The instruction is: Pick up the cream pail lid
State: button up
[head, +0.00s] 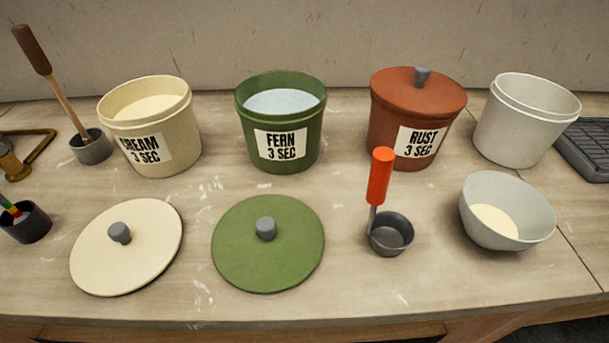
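The cream pail lid (150,255) lies flat near the front left of the table, a round cream disc with a grey knob (120,232) on top. The cream pail (168,150), labelled "CREAM 3 SEC", stands open behind it and holds a pale cream filling. The lid and the pail are apart. My gripper is not in view.
The green fern lid (270,267) lies just right of the cream lid, with the open fern pail (290,155) behind. A dark cup (27,224) stands left. A ladle (390,233), a bowl (520,222), the lidded rust pail (390,125) and a white pail (525,130) stand right.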

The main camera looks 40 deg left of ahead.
aim_at(123, 249)
jog(key=u, duration=1.8)
